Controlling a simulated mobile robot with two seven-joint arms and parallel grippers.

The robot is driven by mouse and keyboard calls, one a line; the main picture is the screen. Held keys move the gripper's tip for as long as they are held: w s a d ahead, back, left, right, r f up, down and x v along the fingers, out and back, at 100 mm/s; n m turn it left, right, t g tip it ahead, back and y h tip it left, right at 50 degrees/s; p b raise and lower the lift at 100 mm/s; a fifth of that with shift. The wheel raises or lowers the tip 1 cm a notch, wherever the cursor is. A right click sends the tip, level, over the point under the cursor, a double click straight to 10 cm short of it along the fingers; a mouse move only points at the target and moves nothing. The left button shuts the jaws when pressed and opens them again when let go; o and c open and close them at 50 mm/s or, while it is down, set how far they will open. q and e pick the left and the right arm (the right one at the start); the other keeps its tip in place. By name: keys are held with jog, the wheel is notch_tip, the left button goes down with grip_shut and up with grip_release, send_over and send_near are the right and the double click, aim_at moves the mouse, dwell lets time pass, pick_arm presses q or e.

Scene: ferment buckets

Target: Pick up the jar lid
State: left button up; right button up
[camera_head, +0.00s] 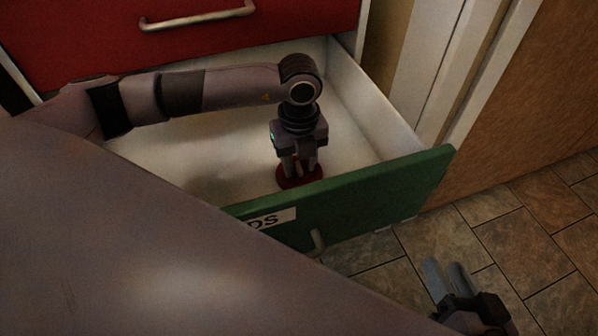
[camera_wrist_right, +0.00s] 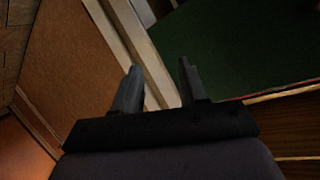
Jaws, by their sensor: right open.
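A dark red round jar lid (camera_head: 288,182) lies on the floor of the open drawer, near its front panel. My left gripper (camera_head: 299,170) points straight down over the lid, with its fingertips at the lid's top. A gap shows between the left fingers, but I cannot tell whether they grip a part of the lid. The fingers hide the lid's middle. My right gripper (camera_head: 447,272) is open and empty, above the tiled floor outside the drawer. Its two fingers stand apart in the right wrist view (camera_wrist_right: 158,80).
The pale drawer (camera_head: 375,105) has a green front (camera_head: 385,200) with a partly hidden label (camera_head: 270,218) and a handle. A closed red drawer (camera_head: 90,35) is above it. A brown wooden panel (camera_head: 530,110) stands at right. Tiled floor (camera_head: 535,235) is clear.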

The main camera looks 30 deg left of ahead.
pick_arm(q)
grip_shut()
jog(key=shift+r, duration=0.1)
